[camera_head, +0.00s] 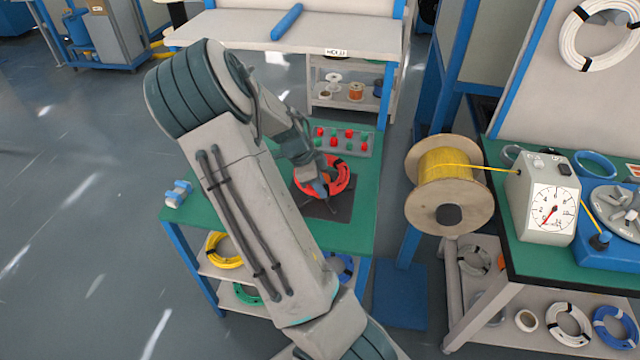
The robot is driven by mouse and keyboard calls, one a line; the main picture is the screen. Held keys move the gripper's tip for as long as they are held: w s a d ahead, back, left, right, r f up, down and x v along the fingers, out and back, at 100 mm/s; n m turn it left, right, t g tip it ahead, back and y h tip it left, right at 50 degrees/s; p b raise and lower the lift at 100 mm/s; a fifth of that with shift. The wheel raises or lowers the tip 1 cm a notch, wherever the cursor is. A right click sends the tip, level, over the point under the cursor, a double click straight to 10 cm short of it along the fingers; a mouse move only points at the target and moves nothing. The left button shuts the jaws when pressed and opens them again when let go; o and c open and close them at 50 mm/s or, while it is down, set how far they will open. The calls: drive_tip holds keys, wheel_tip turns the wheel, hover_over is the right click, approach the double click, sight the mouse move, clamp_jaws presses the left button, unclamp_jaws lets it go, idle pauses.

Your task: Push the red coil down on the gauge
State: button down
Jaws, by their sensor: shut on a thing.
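The red coil (341,178) is in the middle of the green-topped table, over a dark square plate (319,209) that may be the gauge's base. My gripper (325,190) is at the coil, pointing down, and is shut on it. The fingertips are small and partly hidden.
A grey panel with red and green knobs (343,140) is behind the coil. A blue and white item (178,193) lies at the table's left edge. A yellow cable spool (447,182) and a dial instrument (551,209) stand to the right. Coils lie on the shelf below.

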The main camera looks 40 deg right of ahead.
drive_tip(key=shift+f, duration=0.15)
drive_tip(key=shift+f+b, duration=0.95)
drive_tip(key=shift+f, duration=0.2)
drive_tip(key=shift+f, duration=0.15)
idle(0.7)
drive_tip(key=c, duration=1.1)
unclamp_jaws()
drive_tip(key=shift+a, duration=0.1)
drive_tip(key=shift+r, duration=0.25)
